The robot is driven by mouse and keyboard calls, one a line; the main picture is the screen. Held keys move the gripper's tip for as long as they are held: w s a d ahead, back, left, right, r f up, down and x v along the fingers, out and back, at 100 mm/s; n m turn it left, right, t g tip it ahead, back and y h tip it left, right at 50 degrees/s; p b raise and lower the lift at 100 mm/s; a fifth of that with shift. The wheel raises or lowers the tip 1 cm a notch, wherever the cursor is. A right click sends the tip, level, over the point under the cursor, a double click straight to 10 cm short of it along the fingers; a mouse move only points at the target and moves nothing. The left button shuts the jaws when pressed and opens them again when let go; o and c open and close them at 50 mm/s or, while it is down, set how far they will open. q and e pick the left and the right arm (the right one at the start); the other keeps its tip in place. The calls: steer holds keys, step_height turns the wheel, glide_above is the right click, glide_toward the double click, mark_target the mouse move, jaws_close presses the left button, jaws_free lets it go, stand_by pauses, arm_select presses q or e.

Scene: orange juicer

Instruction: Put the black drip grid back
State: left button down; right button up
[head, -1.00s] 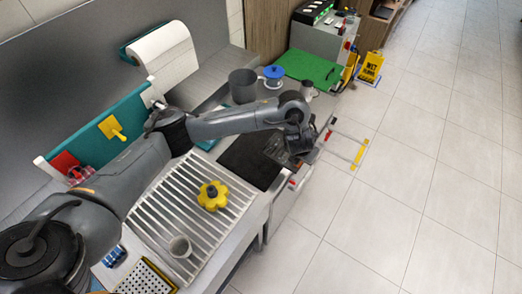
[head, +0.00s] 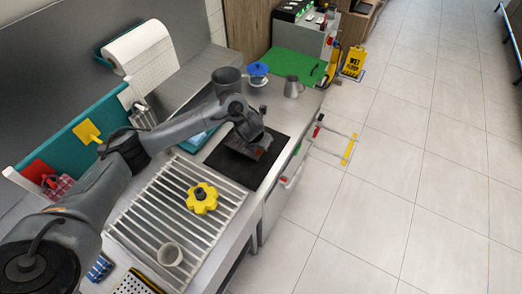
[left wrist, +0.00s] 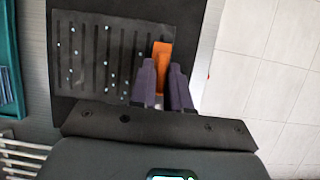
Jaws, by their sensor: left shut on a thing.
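The black drip grid (left wrist: 95,60) is a dark slotted plate with wet-looking specks and an orange tab (left wrist: 160,55). My left gripper (left wrist: 167,80) is shut on it at the orange tab, at the plate's right side in the left wrist view. In the head view my left gripper (head: 256,146) and the grid are over the black mat (head: 225,164) on the steel counter. My arm partly hides the grid there, and I cannot tell whether it touches the mat. My right gripper is not in view.
A slatted steel drainer (head: 150,208) holds a yellow knob (head: 202,198) and a grey cup (head: 170,254). Behind the mat stand a grey container (head: 227,78), a blue-topped item (head: 258,72) and a metal jug (head: 292,87). The counter's front edge is close to the mat.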

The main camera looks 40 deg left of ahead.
arm_select(q)
steer(key=shift+d+f, duration=0.1)
steer(key=shift+f, duration=1.8)
steer(key=c, duration=1.1)
jaws_free()
